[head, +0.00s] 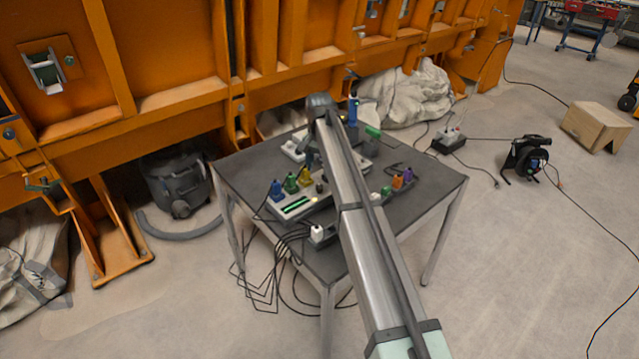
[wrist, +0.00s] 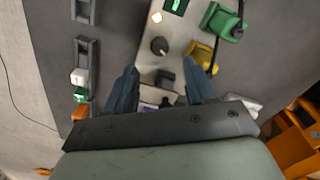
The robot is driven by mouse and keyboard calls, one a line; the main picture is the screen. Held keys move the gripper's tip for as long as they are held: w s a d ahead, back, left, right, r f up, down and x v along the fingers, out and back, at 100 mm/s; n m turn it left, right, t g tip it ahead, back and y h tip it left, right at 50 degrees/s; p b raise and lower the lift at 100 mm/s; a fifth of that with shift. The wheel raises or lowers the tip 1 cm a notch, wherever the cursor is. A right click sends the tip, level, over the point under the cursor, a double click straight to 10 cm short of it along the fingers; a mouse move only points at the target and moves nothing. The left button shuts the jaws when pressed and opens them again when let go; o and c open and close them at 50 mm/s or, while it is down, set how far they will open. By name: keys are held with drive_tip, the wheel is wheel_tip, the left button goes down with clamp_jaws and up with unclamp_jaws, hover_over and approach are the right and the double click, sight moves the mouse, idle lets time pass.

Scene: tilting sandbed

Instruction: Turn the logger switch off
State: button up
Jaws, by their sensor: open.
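The logger unit is a pale panel (wrist: 178,38) in the wrist view, with a black round knob (wrist: 160,46), a small glowing lamp (wrist: 157,17) and a lit green display (wrist: 175,5). A small dark switch-like part (wrist: 165,78) sits between my fingers; I cannot tell its position or whether it is the logger switch. My gripper (wrist: 160,68) is open, with one blue finger on each side of that part. Contact cannot be told. In the head view the same unit (head: 297,208) lies on the table, partly hidden by my arm, and my fingers cannot be made out.
Yellow (wrist: 202,55) and green (wrist: 225,20) connectors stand right of the knob. A strip with white (wrist: 79,77), green and orange plugs lies left. The dark table (head: 240,175) has cables hanging off its front. An orange steel frame (head: 170,60) stands behind.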

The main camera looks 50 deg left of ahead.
sight(319, 186)
wheel_tip(319, 186, down, 7)
drive_tip(key=shift+f, duration=0.2)
idle(0.4)
clamp_jaws()
idle(0.3)
